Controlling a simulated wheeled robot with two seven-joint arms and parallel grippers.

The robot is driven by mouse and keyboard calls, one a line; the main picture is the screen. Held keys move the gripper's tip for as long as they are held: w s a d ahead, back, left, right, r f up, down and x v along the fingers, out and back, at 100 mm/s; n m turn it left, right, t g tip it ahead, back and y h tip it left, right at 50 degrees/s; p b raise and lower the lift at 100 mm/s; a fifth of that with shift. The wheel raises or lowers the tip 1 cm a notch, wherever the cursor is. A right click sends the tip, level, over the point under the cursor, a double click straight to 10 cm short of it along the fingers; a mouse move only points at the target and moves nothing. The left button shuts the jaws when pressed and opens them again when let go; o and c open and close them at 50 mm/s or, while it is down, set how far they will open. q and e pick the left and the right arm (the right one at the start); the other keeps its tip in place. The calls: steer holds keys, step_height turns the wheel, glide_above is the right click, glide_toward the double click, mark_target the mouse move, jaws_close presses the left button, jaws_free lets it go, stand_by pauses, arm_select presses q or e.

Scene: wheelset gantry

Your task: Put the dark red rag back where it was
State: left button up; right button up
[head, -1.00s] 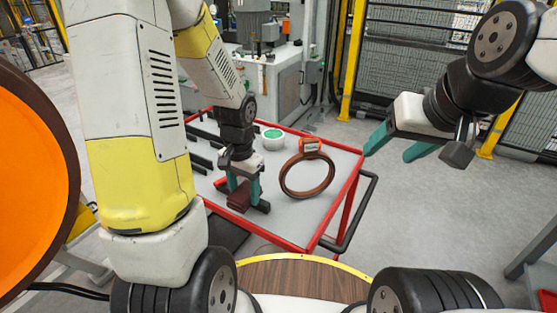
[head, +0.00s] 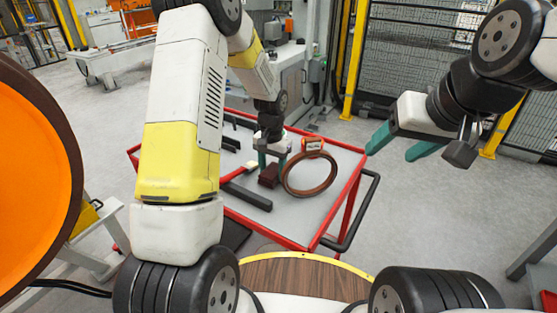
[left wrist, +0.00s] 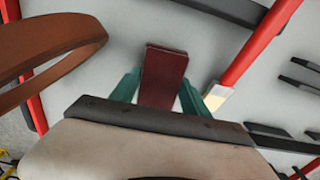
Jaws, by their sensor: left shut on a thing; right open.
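The dark red rag (head: 268,178) is a small folded block over the grey top of the red-framed cart (head: 326,222). My left gripper (head: 272,165) is shut on it from above. In the left wrist view the rag (left wrist: 163,78) sits between the two teal fingers. I cannot tell whether it touches the cart top. My right gripper (head: 397,147) is open and empty, high to the right of the cart.
The front right of the cart top is clear.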

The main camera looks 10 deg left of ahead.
arm_select(q)
steer(key=shift+f, duration=0.35)
steer(key=shift+f, duration=0.2)
steer(key=o, duration=1.3)
steer(key=shift+r, duration=0.1)
